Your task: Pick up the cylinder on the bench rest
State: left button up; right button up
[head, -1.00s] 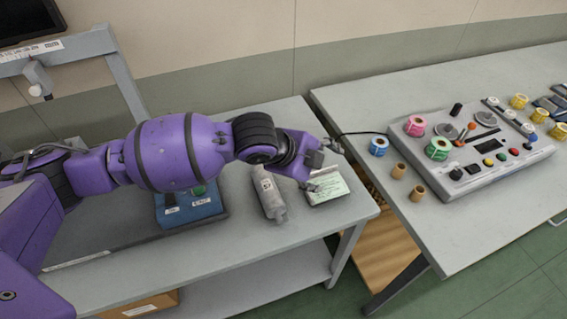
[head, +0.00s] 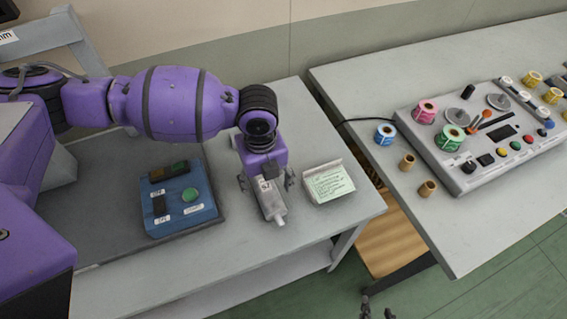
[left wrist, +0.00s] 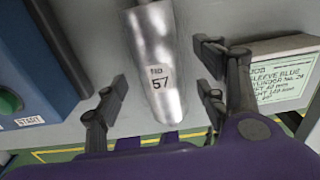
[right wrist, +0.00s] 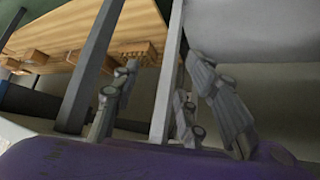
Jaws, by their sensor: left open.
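The cylinder (head: 273,207) is silver-grey and lies on the bench next to the blue control box. In the right wrist view the right gripper (right wrist: 165,85) is open and empty.
A blue control box (head: 180,200) with a green button stands left of the cylinder. A green-and-white job card (head: 328,183) stands close on its right. The second bench (head: 470,225) holds a control panel (head: 500,165), label rolls and two brown cores. A gap separates the benches.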

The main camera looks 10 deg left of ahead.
pick_arm(q)
notch_tip(320, 180, down, 3)
jog(key=shift+s+r, duration=0.1)
jog(key=shift+s, duration=0.05)
grip_shut()
dwell(0.4)
